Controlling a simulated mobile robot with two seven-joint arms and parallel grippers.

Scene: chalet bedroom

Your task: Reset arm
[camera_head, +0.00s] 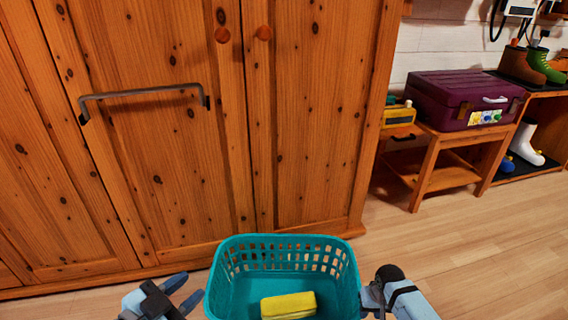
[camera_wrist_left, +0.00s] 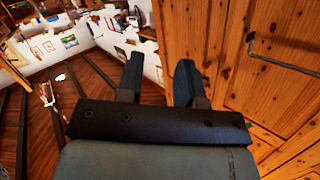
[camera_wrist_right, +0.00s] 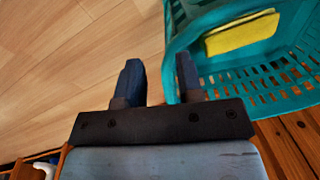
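My left gripper (camera_head: 184,290) is at the bottom of the head view, just left of the teal basket (camera_head: 283,240). Its two fingers are apart with nothing between them, as the left wrist view (camera_wrist_left: 159,60) also shows. My right gripper (camera_wrist_right: 158,62) has its fingers apart. In the right wrist view, its right finger overlaps the basket's wall; I cannot tell whether it touches. In the head view, the right arm is at the basket's right side and its fingertips are mostly hidden. A yellow block-like item (camera_head: 288,305) lies in the basket.
A wooden wardrobe (camera_head: 190,150) with a dark bar handle (camera_head: 145,93) stands close behind the basket. A low wooden bench (camera_head: 430,170) to the right carries a purple case (camera_head: 462,98) and a yellow item (camera_head: 398,115). A shoe shelf (camera_head: 545,105) is farther right. The floor at right is clear.

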